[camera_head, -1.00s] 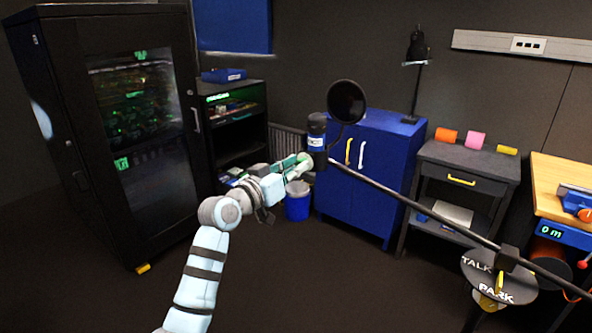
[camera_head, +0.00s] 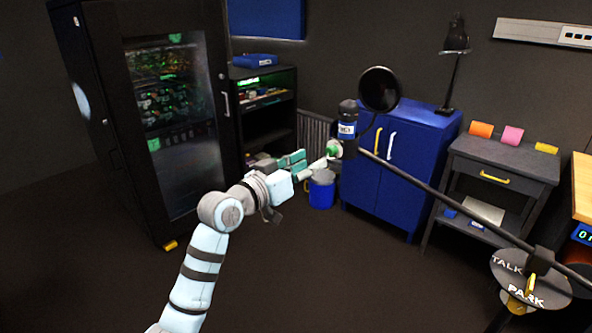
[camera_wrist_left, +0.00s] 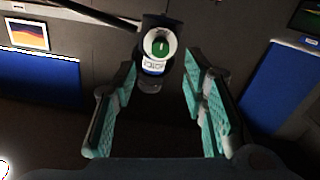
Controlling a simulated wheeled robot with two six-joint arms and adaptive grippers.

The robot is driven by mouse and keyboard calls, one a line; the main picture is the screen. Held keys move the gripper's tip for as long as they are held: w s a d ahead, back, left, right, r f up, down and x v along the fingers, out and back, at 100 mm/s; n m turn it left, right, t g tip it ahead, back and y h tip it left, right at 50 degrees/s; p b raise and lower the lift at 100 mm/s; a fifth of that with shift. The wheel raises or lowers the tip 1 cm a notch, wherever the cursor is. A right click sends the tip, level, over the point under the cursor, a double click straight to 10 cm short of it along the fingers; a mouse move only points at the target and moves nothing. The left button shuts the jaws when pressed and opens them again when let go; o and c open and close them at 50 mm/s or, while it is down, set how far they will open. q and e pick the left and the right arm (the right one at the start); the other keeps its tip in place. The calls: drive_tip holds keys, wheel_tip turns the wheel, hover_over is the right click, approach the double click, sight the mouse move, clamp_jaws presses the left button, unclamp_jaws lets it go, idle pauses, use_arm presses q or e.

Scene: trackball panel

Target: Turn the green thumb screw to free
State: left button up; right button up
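The green thumb screw (camera_head: 334,149) sits on the side of a dark microphone (camera_head: 348,122) with a blue band, at the end of a long boom. In the left wrist view the green screw (camera_wrist_left: 160,47) faces me inside a pale ring, above a white label. My left gripper (camera_head: 308,163) is just left of the screw in the head view, apart from the microphone. The left wrist view shows its teal-padded fingers (camera_wrist_left: 162,80) wide apart, with nothing between them and the screw ahead, beyond the fingertips. My right gripper is not in view.
A round pop filter (camera_head: 379,89) stands beside the microphone. The boom (camera_head: 440,205) slopes down right to a disc marked TALK and PARK (camera_head: 520,268). A blue cabinet (camera_head: 400,165) and a blue bucket (camera_head: 321,190) are behind. The floor in front is clear.

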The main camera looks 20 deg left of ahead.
use_arm(q)
drive_tip(key=v, duration=0.6)
drive_tip(key=shift+d, duration=0.1)
drive_tip(key=shift+w, duration=0.1)
drive_tip(key=shift+r, duration=0.15)
